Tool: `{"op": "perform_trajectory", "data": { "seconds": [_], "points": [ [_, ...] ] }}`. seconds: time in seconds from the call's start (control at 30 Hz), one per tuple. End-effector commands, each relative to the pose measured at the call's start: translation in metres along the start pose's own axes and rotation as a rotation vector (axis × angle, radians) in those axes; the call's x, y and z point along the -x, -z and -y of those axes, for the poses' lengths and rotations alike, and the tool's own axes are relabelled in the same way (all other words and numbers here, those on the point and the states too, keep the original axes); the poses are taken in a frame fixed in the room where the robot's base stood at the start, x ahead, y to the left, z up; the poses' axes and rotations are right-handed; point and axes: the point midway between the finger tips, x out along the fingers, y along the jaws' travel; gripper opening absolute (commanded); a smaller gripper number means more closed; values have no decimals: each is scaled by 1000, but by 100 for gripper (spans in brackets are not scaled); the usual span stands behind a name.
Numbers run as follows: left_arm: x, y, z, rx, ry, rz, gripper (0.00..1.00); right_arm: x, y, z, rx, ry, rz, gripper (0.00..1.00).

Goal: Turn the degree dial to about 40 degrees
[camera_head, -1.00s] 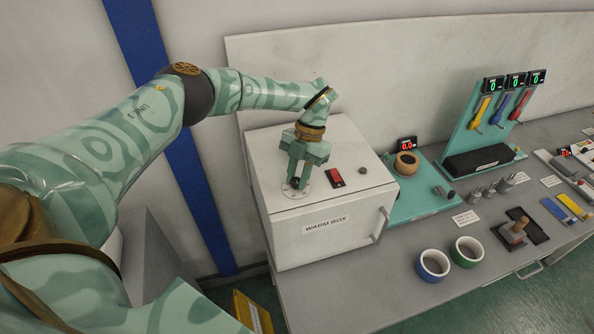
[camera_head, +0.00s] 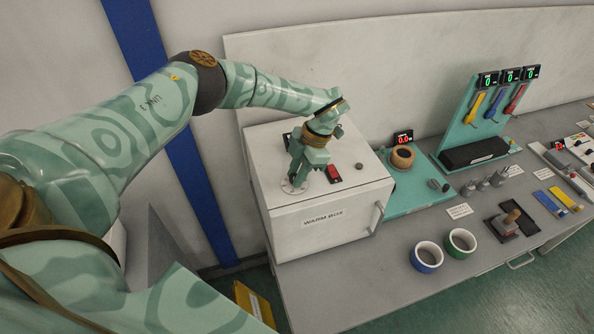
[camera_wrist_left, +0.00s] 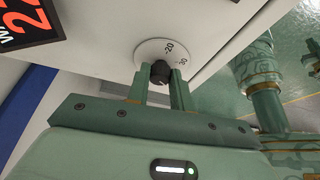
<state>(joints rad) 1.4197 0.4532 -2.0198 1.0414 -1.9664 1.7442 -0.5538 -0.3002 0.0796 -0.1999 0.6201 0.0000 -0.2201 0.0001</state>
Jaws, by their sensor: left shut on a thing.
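The degree dial is a dark knob (camera_wrist_left: 160,73) on a round white scale plate (camera_wrist_left: 150,50) on top of the white warm box (camera_head: 318,222). In the left wrist view, the marks 20 and 30 show on the plate; other marks are hidden or unreadable. My left gripper (camera_wrist_left: 159,88) is shut on the knob, one finger on each side. In the head view my left gripper (camera_head: 297,180) points down onto the plate and hides the knob. A display with red digits (camera_wrist_left: 25,20) is partly in the left wrist view. My right gripper is not in the head view.
A red switch (camera_head: 334,174) and a small dark knob (camera_head: 359,166) sit on the box lid right of my gripper.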

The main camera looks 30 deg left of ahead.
Motion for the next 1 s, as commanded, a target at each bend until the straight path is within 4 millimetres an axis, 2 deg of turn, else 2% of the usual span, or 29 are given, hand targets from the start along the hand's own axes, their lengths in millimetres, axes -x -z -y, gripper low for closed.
{"op": "perform_trajectory", "data": {
  "seconds": [0.37, 0.4, 0.43, 0.47, 0.77, 0.87, 1.0],
  "points": [
    [2, 0, -2, -1, -5, 4, 0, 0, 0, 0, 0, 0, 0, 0],
    [2, 0, -1, -1, -5, 4, 34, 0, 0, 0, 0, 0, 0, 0],
    [2, 0, -1, -1, -4, 4, 42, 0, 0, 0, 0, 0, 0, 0],
    [2, 0, -1, -1, -4, 4, 44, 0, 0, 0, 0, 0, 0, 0],
    [2, 0, -1, -2, -3, 2, 44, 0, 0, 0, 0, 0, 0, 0],
    [11, -1, -1, -2, -3, 3, 44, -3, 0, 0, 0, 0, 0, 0],
    [40, -2, -1, -2, -6, 6, 44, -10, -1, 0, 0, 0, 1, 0]
  ]
}}
